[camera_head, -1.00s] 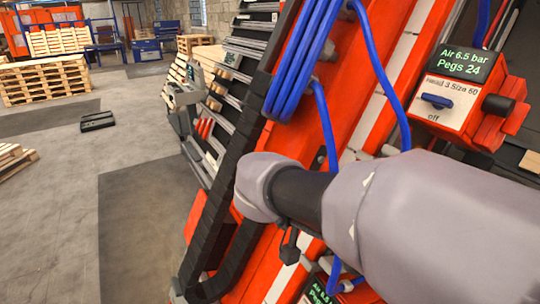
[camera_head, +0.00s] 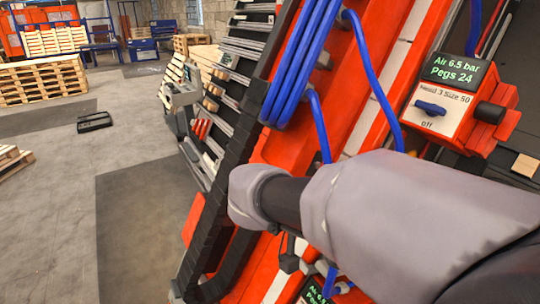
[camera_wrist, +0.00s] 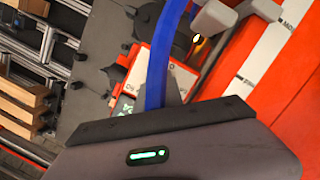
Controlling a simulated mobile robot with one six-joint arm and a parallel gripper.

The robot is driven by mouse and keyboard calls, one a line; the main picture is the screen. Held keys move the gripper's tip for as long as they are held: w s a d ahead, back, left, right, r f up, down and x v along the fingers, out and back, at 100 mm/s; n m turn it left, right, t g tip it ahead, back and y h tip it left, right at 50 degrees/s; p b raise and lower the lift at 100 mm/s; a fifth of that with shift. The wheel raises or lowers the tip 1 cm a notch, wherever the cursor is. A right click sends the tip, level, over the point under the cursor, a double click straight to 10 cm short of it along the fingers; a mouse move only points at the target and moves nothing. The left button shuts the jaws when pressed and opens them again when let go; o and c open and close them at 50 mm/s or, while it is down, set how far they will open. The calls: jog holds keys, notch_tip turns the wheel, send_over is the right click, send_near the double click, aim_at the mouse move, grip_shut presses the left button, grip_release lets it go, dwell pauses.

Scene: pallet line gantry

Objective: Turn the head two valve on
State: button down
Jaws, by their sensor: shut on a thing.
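My gripper (camera_wrist: 165,108) is at a red valve box (camera_wrist: 160,52) with a white plate (camera_wrist: 182,78) in the wrist view. Its jaws are shut at the plate, where the valve handle sits hidden behind a blue hose (camera_wrist: 158,62) and the gripper body. The head number on this box cannot be read. A dark screen with green text (camera_wrist: 124,106) shows beside the plate. In the head view my arm hides the gripper, and part of a lower screen (camera_head: 316,291) shows below it.
A head three valve box (camera_head: 462,105) with a blue handle (camera_head: 430,108) stands upper right. Blue hoses (camera_head: 302,62) hang along the red gantry (camera_head: 365,65) close to my arm. Pallets (camera_head: 42,80) and open floor (camera_head: 60,225) lie at left.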

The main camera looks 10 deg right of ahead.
jog(key=shift+n+g+h+p, duration=0.15)
jog(key=shift+n+h+p, duration=0.45)
jog(key=shift+n+p, duration=1.6)
jog(key=shift+n+g+h+p, duration=0.15)
jog(key=shift+n+h+p, duration=0.45)
jog(key=shift+n+p, duration=1.55)
jog(key=shift+n, duration=0.45)
jog(key=c, duration=1.5)
grip_release()
jog(key=shift+o, duration=0.2)
jog(key=shift+a, duration=0.15)
jog(key=p+v, duration=0.3)
jog(key=v, duration=1.4)
